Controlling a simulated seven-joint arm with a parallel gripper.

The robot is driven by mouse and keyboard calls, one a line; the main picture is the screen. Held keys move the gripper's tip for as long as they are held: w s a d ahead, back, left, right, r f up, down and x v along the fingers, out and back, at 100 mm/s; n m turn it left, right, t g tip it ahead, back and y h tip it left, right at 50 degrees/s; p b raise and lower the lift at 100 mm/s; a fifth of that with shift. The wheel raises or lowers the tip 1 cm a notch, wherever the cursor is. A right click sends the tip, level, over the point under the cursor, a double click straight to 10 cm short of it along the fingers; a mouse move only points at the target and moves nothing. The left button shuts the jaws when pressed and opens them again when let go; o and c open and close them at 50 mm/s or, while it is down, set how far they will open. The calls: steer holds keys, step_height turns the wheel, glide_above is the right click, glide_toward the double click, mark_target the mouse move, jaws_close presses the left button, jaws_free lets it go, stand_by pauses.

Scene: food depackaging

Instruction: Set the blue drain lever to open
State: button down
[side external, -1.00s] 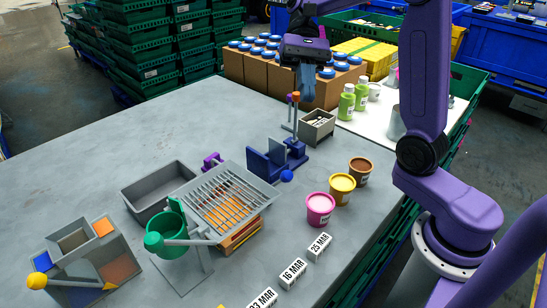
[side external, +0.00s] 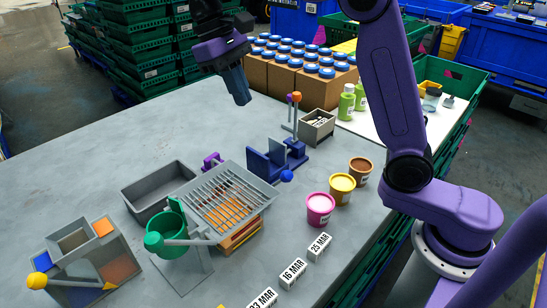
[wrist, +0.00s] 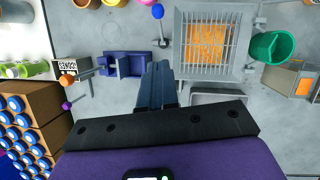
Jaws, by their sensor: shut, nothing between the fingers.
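The blue drain lever shows as a round blue knob (side external: 286,176) beside the right corner of the slatted grate (side external: 263,197). In the wrist view the knob (wrist: 157,11) is at the top middle on a thin stem, left of the grate (wrist: 178,35). My gripper (side external: 243,103) is shut and empty, high above the table and behind the grate, well apart from the knob. In the wrist view its fingertips (wrist: 159,65) point toward the bench below the knob.
A navy bracket (side external: 262,167) stands close behind the knob, with a post of orange and purple knobs (side external: 294,98) beyond. Pink (side external: 320,209), yellow and brown tubs stand right of the knob. A green cup (side external: 166,237) and grey bin (side external: 145,208) are left. The back-left table is clear.

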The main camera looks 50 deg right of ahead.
step_height(320, 180, down, 3)
glide_toward(284, 173)
step_height(284, 173, down, 6)
steer(key=w, duration=0.1)
steer(key=shift+s+d+f, duration=0.5)
steer(key=shift+s+d, duration=0.1)
steer(key=shift+d, duration=0.05)
stand_by(0.3)
steer(key=shift+s+f+t, duration=0.3)
steer(key=shift+s, duration=0.4)
steer(key=shift+s+f+t, duration=0.25)
steer(key=shift+s+t, duration=0.05)
steer(key=shift+s, duration=0.4)
steer(key=shift+w, duration=0.1)
